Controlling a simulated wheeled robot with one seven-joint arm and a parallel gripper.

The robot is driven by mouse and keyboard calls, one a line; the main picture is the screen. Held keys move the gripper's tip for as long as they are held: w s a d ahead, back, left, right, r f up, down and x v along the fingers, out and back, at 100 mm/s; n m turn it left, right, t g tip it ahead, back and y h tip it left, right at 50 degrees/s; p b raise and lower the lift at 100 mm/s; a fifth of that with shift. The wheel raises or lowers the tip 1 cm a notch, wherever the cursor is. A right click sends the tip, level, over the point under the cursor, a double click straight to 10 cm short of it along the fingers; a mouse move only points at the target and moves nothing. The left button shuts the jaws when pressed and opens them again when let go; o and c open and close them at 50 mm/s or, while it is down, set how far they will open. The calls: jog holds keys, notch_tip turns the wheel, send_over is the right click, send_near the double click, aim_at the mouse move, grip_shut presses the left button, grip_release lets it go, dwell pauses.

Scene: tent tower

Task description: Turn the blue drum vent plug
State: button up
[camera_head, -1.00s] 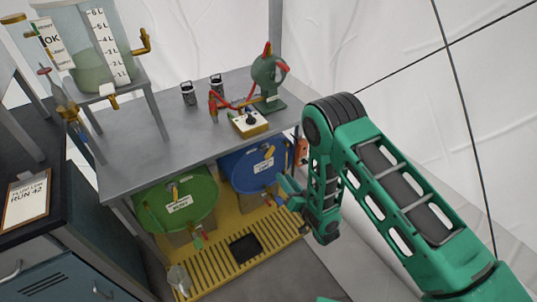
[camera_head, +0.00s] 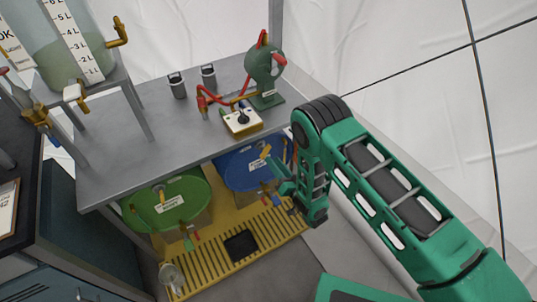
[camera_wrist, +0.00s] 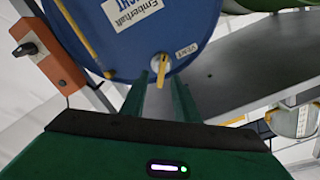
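The blue drum (camera_head: 232,173) lies under the bench, partly hidden by the bench and my arm. It fills the top of the wrist view (camera_wrist: 190,25). Its yellow vent plug (camera_wrist: 161,68) sits on the drum face beside a "VENT" label (camera_wrist: 186,50). My gripper (camera_wrist: 160,85) is open, its two green fingers pointing at the drum with the plug showing between their tips. I cannot tell whether the tips touch the plug or the drum. In the head view my gripper (camera_head: 279,175) is just right of the drum face.
A green drum (camera_head: 185,207) lies left of the blue one, above a yellow slotted tray (camera_head: 208,254). The bench (camera_head: 150,132) overhangs both drums. An orange switch box (camera_wrist: 45,50) is near the drum in the wrist view. Bench-top items include a green pump (camera_head: 264,72).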

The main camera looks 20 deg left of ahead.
aim_at(264, 149)
jog(key=shift+x, duration=2.7)
jog(key=shift+s+a, duration=0.1)
jog(key=shift+c, duration=0.3)
grip_shut()
